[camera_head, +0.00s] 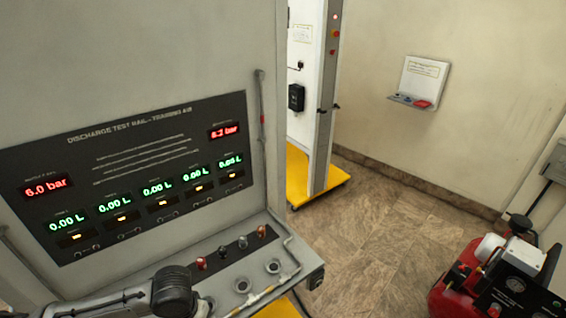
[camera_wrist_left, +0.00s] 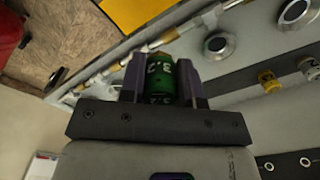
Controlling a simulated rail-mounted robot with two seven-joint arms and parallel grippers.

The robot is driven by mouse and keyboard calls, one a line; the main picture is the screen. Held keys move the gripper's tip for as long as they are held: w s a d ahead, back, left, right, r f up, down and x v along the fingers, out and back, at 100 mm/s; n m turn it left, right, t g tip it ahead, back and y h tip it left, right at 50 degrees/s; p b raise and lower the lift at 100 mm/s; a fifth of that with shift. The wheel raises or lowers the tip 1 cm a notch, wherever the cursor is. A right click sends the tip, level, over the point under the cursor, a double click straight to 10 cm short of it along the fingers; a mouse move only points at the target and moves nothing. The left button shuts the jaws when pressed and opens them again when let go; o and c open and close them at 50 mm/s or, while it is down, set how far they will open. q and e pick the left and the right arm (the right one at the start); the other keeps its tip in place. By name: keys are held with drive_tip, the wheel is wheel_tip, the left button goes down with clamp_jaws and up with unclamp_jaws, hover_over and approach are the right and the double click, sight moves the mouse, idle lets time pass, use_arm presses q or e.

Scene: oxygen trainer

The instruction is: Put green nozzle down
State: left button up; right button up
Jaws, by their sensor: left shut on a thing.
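The green nozzle (camera_wrist_left: 159,76) with white markings is between the dark fingers of my left gripper (camera_wrist_left: 160,82) in the left wrist view. The gripper is shut on it, over the edge of the panel's shelf; I cannot tell whether the nozzle touches anything below. In the head view my left arm comes in at the bottom, and the green nozzle is not visible there. My right gripper is in neither view.
The discharge test panel (camera_head: 130,113) has a shelf with round ports (camera_head: 273,266) and several small nozzles, one red-topped (camera_head: 201,263). A pipe (camera_head: 262,293) runs along its front edge. A red compressor (camera_head: 451,283) stands at right; floor between is clear.

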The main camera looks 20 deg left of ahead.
use_arm(q)
drive_tip(key=w+d+r+m, duration=0.1)
drive_tip(key=w+d+r, duration=0.45)
drive_tip(key=r, duration=0.25)
drive_tip(key=w+d+r+m, duration=0.2)
drive_tip(key=w+d+r, duration=0.2)
drive_tip(key=d+r, duration=0.3)
drive_tip(key=s+r+p, duration=0.4)
drive_tip(key=r+p, duration=0.4)
drive_tip(key=p, duration=0.2)
drive_tip(key=s+a+r+p, duration=0.1)
drive_tip(key=s+r+p, duration=0.3)
drive_tip(key=r+p, duration=0.5)
drive_tip(key=shift+s+r+p, duration=0.15)
drive_tip(key=shift+s+p, duration=0.15)
drive_tip(key=shift+p, duration=0.25)
